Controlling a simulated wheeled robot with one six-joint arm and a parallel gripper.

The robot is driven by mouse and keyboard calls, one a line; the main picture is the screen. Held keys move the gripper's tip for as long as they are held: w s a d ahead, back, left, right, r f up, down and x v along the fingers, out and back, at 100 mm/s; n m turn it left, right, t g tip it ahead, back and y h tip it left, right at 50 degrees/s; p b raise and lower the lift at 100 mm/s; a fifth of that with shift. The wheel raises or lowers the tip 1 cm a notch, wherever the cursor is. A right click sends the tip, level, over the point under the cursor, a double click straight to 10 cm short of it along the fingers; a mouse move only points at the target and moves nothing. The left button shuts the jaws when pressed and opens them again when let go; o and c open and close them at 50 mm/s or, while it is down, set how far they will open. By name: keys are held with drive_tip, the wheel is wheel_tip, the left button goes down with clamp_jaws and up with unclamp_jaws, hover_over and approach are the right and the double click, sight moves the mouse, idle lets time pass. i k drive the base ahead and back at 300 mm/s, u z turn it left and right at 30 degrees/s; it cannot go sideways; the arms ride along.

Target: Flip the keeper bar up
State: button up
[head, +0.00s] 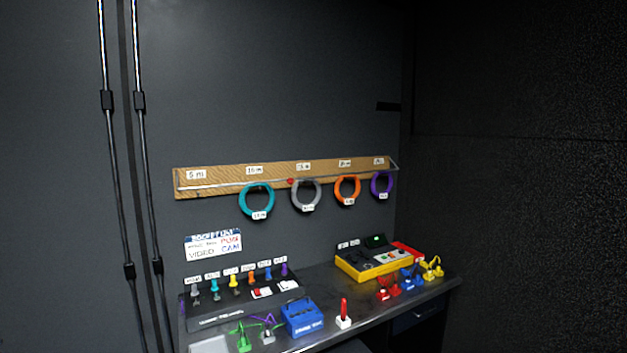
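The keeper bar (222,186) appears as a thin pale rod running along the lower front of a wooden board (225,173) on the back wall. A small red knob (290,182) sits near the middle of the bar. The bar crosses the tops of the hanging coils: teal (257,201), grey (306,195), orange (347,190) and purple (381,185). The space under the leftmost "5 m" label holds no coil. The pegs behind the bar are too small to make out. My gripper is not in view.
A dark desk below holds a black panel with coloured plugs (234,282), a blue box (302,316), a red-handled switch (343,314), a yellow-edged console (378,261) and red, blue and yellow connectors (411,279). Vertical cables (114,180) run down the left wall. The wall above the board is clear.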

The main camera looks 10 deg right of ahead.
sight(290, 180)
drive_tip(key=u, duration=0.5)
drive_tip(key=i, duration=1.65)
drive_tip(key=z, duration=0.6)
